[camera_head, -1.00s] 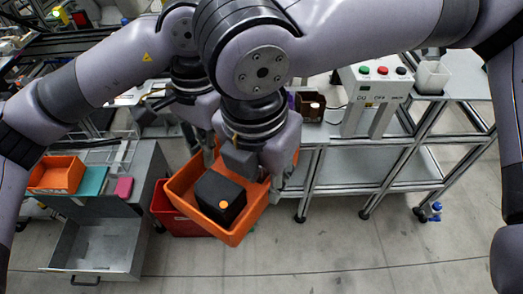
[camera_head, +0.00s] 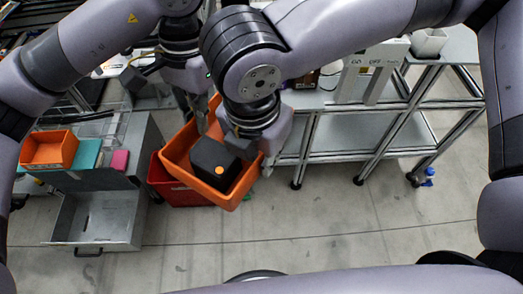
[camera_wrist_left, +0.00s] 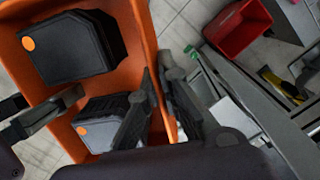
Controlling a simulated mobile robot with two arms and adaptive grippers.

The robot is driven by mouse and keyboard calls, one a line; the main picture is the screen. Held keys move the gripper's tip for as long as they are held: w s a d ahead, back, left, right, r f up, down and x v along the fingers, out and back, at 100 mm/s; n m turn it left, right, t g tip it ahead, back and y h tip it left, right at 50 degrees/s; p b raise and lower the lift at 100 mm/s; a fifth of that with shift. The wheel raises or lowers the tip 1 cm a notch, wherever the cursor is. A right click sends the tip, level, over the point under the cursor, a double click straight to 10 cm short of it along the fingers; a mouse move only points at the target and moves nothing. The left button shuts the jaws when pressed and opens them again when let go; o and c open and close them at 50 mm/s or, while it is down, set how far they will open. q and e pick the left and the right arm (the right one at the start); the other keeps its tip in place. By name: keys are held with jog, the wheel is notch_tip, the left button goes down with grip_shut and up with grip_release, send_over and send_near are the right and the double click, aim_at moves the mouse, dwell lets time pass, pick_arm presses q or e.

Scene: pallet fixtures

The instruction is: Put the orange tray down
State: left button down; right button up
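The orange tray (camera_head: 178,158) hangs tilted in the head view, in front of the cart and over a red bin. It holds a black box with an orange dot (camera_head: 213,163). In the left wrist view the tray (camera_wrist_left: 134,35) shows two black boxes, one (camera_wrist_left: 75,48) large and one (camera_wrist_left: 98,125) partly behind fingers. My left gripper (camera_head: 203,118) is at the tray's far side; its fingers (camera_wrist_left: 162,100) straddle a wall in the left wrist view. My right gripper (camera_head: 252,153) is at the right side, its fingers around the wall. The exact contact is partly hidden.
A red bin (camera_head: 170,190) stands on the floor below the tray. A grey cabinet with an open drawer (camera_head: 97,228) is at left, with a small orange bin (camera_head: 48,148) on top. A metal cart (camera_head: 365,135) stands at right. The floor in front is clear.

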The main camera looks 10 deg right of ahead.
pick_arm(q)
jog(key=shift+r, duration=0.1)
pick_arm(e)
jog(key=shift+d+f, duration=0.1)
jog(key=shift+c, duration=1.2)
grip_shut()
pick_arm(q)
jog(key=c, duration=1.7)
grip_release()
